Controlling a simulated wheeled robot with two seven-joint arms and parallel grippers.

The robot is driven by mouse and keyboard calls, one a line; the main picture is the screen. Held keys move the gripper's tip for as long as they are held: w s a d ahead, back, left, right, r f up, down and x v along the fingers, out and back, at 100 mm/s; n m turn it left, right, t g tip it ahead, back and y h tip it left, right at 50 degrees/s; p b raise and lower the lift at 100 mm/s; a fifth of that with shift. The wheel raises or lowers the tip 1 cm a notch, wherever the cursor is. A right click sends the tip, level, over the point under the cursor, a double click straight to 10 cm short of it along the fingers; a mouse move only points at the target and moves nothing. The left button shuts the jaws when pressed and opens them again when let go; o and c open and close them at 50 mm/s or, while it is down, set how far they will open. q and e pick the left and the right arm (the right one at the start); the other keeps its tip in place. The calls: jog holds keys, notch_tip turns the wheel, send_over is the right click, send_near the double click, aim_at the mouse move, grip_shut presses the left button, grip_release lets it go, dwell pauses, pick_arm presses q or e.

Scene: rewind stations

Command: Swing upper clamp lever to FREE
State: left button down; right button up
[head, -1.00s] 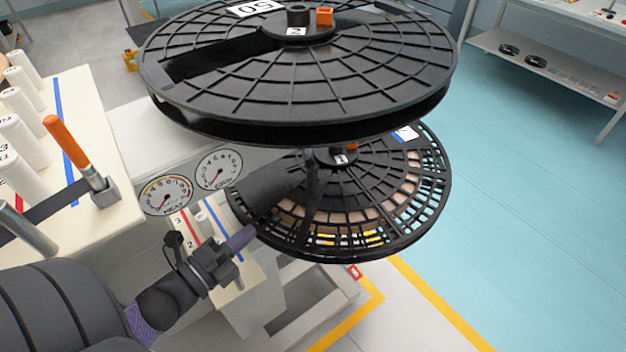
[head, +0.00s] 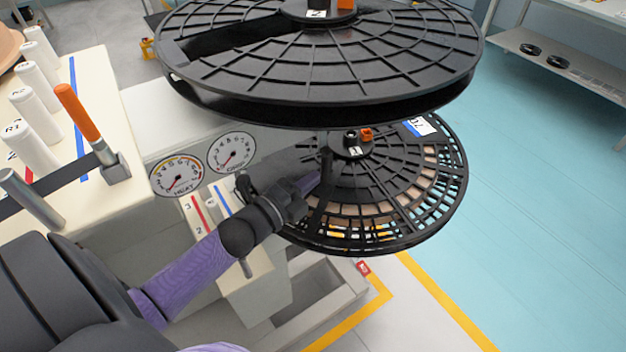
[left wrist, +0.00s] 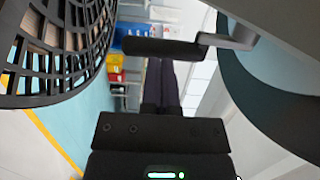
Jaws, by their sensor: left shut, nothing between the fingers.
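A dark bar-shaped handle on a grey metal arm (left wrist: 232,36) crosses the left wrist view and looks like the clamp lever. My left gripper (head: 310,182) is shut and empty in the gap between the upper reel (head: 330,70) and the lower reel (head: 385,185). In the left wrist view its fingers (left wrist: 160,64) reach up to just below the handle; I cannot tell whether they touch it. In the head view a thin dark upright piece (head: 325,165) stands beside the fingertips, partly under the upper reel. No FREE marking is readable. My right gripper is not in view.
An orange-handled lever (head: 78,112) stands on the cream bench at left beside white rolls (head: 36,90). Two gauges (head: 176,178) (head: 232,152) and a panel with red and blue strips (head: 205,205) are close to my left arm. Open floor lies at right.

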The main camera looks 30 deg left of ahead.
pick_arm(q)
jog(key=shift+w+d, duration=0.1)
jog(key=shift+w, duration=0.3)
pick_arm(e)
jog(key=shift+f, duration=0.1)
